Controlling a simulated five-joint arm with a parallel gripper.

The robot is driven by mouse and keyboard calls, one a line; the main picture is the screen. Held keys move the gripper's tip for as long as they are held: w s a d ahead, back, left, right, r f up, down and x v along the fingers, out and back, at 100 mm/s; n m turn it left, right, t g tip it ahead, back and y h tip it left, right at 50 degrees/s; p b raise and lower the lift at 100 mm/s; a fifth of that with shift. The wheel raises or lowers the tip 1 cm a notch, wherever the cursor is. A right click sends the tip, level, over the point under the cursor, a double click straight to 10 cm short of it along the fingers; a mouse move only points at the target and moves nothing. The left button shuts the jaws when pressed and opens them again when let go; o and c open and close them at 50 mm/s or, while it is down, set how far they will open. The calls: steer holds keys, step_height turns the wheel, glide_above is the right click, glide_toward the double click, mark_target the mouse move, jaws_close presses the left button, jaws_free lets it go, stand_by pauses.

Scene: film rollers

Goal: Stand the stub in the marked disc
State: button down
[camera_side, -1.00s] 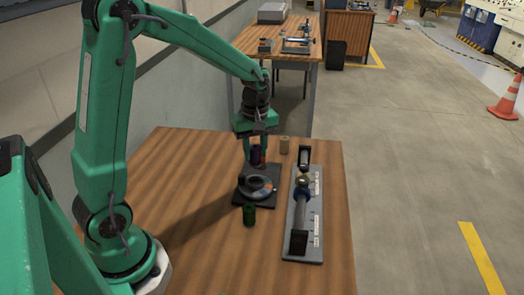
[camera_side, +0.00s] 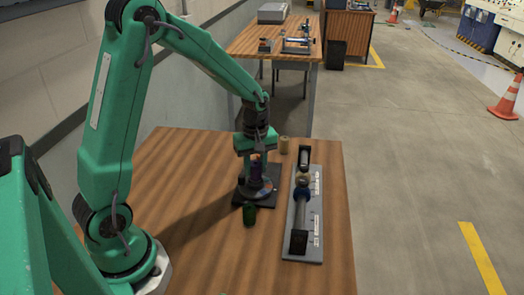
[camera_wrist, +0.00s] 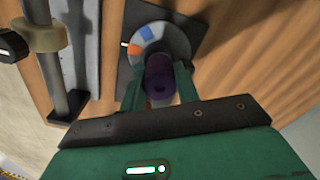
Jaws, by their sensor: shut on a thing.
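A dark purple stub (camera_side: 256,170) is upright between the fingers of my gripper (camera_side: 255,166). In the wrist view the purple stub (camera_wrist: 160,82) sits between both fingertips of my gripper (camera_wrist: 158,88), over the near part of the disc. The disc (camera_side: 266,186) is grey with blue and orange marked sectors and lies on a black square plate (camera_side: 242,195). It also shows in the wrist view (camera_wrist: 148,32). My gripper hides part of the disc, and I cannot tell whether the stub's lower end touches it.
A green stub (camera_side: 249,214) stands just in front of the plate, and a tan stub (camera_side: 284,145) stands behind. A grey fixture with a roller bar (camera_side: 315,215) lies close on the right. The wooden table (camera_side: 190,165) is clear on the left.

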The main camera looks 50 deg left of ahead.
steer(key=shift+f, duration=0.7)
steer(key=shift+f, duration=0.2)
stand_by(0.9)
steer(key=c, duration=1)
jaws_free()
steer(key=shift+o, duration=0.3)
steer(key=shift+s, duration=0.1)
steer(key=shift+s, duration=0.1)
steer(key=shift+c, duration=1.3)
steer(key=shift+c, duration=0.2)
